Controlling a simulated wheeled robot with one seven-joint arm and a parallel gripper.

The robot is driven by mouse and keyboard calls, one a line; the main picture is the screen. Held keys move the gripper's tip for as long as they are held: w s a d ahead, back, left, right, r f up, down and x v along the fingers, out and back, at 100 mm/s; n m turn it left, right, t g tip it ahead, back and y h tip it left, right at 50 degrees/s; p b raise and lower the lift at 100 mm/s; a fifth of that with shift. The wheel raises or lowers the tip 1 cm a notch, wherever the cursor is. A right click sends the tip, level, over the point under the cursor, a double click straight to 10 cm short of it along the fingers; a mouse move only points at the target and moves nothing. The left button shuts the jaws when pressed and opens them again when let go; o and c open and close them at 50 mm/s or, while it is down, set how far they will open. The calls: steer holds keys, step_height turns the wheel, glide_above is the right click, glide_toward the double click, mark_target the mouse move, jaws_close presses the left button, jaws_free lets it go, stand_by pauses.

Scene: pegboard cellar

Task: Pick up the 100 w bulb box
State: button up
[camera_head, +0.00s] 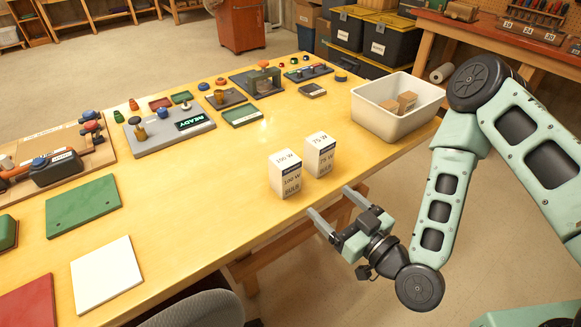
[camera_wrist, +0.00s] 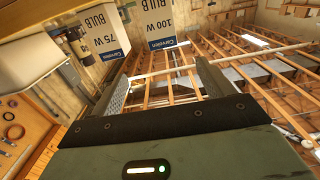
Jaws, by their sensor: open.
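The 100 W bulb box (camera_head: 291,184) is a small white carton with a dark blue band, upright near the table's front edge. The similar 75 W bulb box (camera_head: 319,157) stands close behind it to the right. My gripper (camera_head: 330,201) is open and empty, just off the table's front edge, its fingers pointing toward the boxes. In the wrist view the 100 W box (camera_wrist: 160,22) shows upside down at the top, beyond and between the spread fingers (camera_wrist: 162,78). The 75 W box (camera_wrist: 105,30) shows to its left.
A white bin (camera_head: 396,117) holding brown boxes stands at the table's right corner. A grey board with a READY sign (camera_head: 160,132) lies behind the boxes to the left. A green plate (camera_head: 83,205) and a white plate (camera_head: 106,274) lie left. Bare table surrounds the boxes.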

steer(key=p, duration=0.2)
glide_toward(285, 162)
steer(key=w, duration=0.1)
steer(key=w+a, duration=0.1)
steer(key=w, duration=0.1)
steer(key=w+f, duration=0.1)
steer(key=shift+w+a, duration=0.3)
steer(key=p+x, duration=0.2)
steer(key=x, duration=0.3)
steer(key=shift+a, duration=0.3)
steer(key=shift+w+a+f, duration=0.15)
steer(key=shift+w+a, duration=0.2)
steer(key=shift+w, duration=0.2)
steer(key=c, duration=1.1)
